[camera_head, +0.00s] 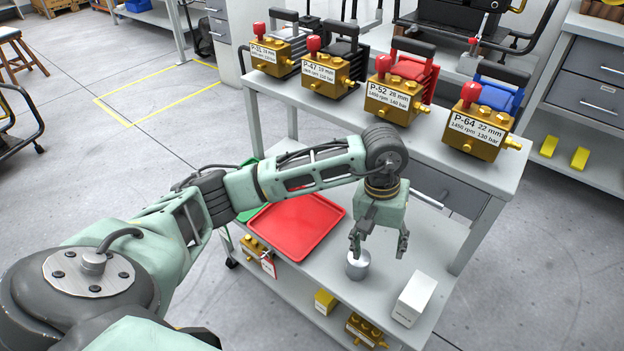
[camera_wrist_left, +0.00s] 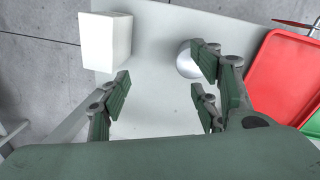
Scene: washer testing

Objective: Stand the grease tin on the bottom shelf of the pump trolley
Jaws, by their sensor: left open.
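The grease tin (camera_head: 357,266) is a small grey-white cylinder standing upright on the middle shelf (camera_head: 385,272) of the pump trolley. My left gripper (camera_head: 379,247) is open and empty, pointing down over this shelf. One finger overlaps the tin in the head view; I cannot tell whether it touches. The bottom shelf (camera_head: 291,293) shows below, partly covered by the middle shelf. My right gripper is not in view.
A white box (camera_head: 414,298) stands right of the tin, and a red tray (camera_head: 297,226) lies to its left. Several brass pumps (camera_head: 392,101) line the top shelf.

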